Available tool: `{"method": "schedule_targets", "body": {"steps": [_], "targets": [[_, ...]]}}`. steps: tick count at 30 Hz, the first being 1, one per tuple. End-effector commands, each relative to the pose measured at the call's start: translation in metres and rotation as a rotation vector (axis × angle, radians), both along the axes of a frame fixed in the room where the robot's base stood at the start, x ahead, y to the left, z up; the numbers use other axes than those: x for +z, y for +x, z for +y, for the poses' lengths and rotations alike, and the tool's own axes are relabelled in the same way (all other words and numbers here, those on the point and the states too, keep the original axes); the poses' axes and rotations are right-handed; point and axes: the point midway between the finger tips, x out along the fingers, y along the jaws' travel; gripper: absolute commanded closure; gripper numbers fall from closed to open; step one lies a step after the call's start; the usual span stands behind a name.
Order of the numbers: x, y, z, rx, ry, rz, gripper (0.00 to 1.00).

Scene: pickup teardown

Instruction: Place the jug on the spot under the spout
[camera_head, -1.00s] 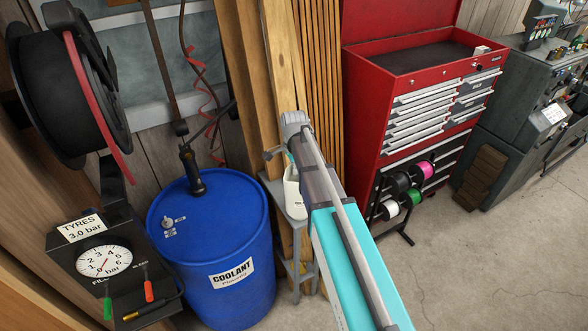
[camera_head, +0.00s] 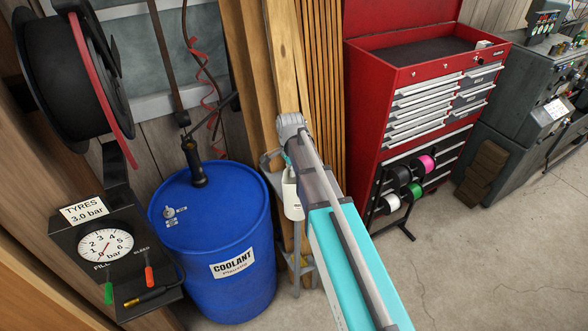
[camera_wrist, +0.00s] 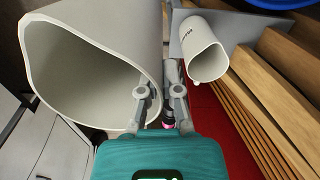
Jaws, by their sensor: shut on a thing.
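A large pale-grey jug (camera_wrist: 100,65) fills the left of the wrist view, its wide open mouth facing the camera. My gripper (camera_wrist: 166,75) is shut at the right side of this jug; the exact grip point is hard to see. A second, smaller-looking white vessel (camera_wrist: 203,48) with dark lettering lies to the right in the wrist view, apart from the gripper. In the head view a white vessel (camera_head: 292,196) shows beside my arm, partly hidden by it; I cannot tell which of the two it is. My fingers are hidden there. No spout or marked spot shows clearly.
A blue coolant drum (camera_head: 240,230) with a black pump handle (camera_head: 193,160) stands left of a grey stand (camera_head: 303,262). Wooden planks (camera_head: 270,65) lean behind. A red tool chest (camera_head: 420,85) and a spool rack (camera_head: 402,225) stand right.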

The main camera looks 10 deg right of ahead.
Motion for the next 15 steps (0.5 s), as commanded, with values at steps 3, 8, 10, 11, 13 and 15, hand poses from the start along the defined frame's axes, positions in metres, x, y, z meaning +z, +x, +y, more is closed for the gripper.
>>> {"method": "schedule_targets", "body": {"steps": [3,8,10,11,13,15], "targets": [[-0.014,-0.007,0.008,0.038,0.0,0.001,1.0],[-0.036,-0.019,0.024,0.117,-0.001,0.001,1.0],[-0.047,-0.026,0.034,0.163,-0.002,0.002,1.0],[-0.053,-0.029,0.038,0.184,-0.002,0.002,1.0],[-0.065,-0.036,0.047,0.234,-0.002,0.002,1.0],[-0.077,-0.044,0.056,0.284,-0.003,0.002,1.0]]}}
